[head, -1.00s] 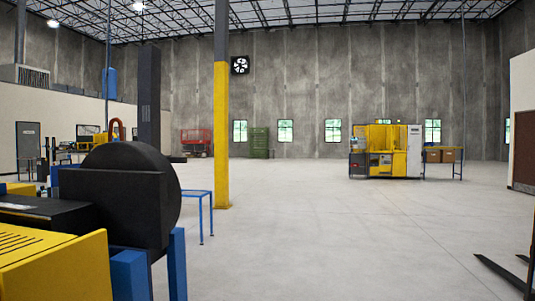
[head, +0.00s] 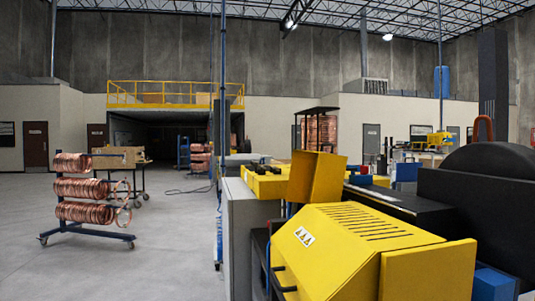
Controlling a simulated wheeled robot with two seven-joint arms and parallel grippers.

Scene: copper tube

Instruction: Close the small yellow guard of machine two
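A yellow machine stands close at the right of the head view. A small yellow guard (head: 317,178) stands raised and tilted on it, which looks open. In front of it is a larger sloped yellow cover (head: 350,250) with dark slots and warning signs. A black round housing (head: 492,170) rises behind it at the right edge. I cannot read a number that tells which machine this is. Neither of my grippers shows.
A grey cabinet (head: 246,235) stands at the machine's near left end. A wheeled blue rack with copper coils (head: 85,190) stands at the left. A blue post (head: 218,130) rises between them. Open concrete floor (head: 160,250) lies between the rack and the machine.

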